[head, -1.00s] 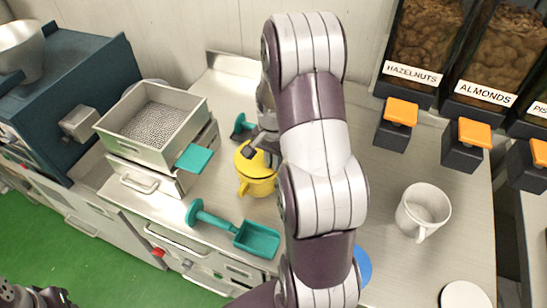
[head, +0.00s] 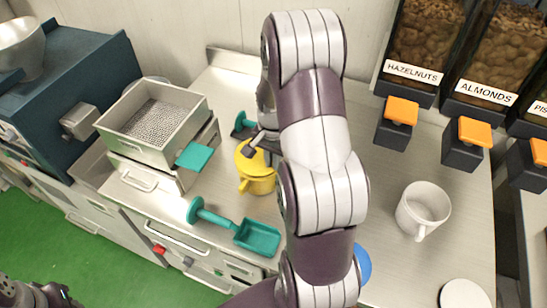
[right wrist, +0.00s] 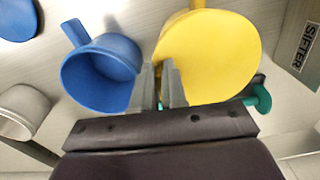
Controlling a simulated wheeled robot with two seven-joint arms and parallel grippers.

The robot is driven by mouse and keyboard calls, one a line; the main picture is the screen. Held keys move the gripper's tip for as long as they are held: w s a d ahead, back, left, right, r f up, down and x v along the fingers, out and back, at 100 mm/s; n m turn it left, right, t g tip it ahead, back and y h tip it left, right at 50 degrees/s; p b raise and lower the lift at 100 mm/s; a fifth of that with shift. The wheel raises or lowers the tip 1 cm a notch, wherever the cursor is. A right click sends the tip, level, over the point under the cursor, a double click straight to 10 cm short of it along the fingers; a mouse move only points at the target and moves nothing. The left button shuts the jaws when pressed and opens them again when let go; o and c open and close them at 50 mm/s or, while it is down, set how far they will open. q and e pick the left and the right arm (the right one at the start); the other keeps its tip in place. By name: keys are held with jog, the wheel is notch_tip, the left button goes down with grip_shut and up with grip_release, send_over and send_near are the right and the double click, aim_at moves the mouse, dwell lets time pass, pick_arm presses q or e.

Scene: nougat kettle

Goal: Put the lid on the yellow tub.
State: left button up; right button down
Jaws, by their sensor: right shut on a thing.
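The yellow tub (head: 262,186) stands upright on the counter in the head view, its handle toward the front left. A yellow round lid (head: 249,163) covers its top; I cannot tell whether it is fully seated. In the right wrist view the lid (right wrist: 212,58) is a broad yellow disc. My right gripper (head: 257,146) is at the lid's back edge, and in the right wrist view its fingers (right wrist: 160,80) are close together at that edge, shut on the lid. My arm hides part of the area to the right. My left gripper (head: 38,296) shows only partly at the bottom left.
A blue mug (right wrist: 100,68) stands close beside the fingers. A teal scoop (head: 256,238) lies in front of the tub. A metal sifter box (head: 155,120) stands left. A white mug (head: 422,209) and a blue disc (head: 362,264) are right of my arm, with bare counter between.

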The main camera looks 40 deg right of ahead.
jog(key=shift+f, duration=0.5)
dwell(1.0)
jog(key=c, duration=0.6)
grip_release()
jog(key=shift+r, duration=0.15)
notch_tip(320, 180, up, 7)
jog(key=p, duration=0.7)
dwell(0.5)
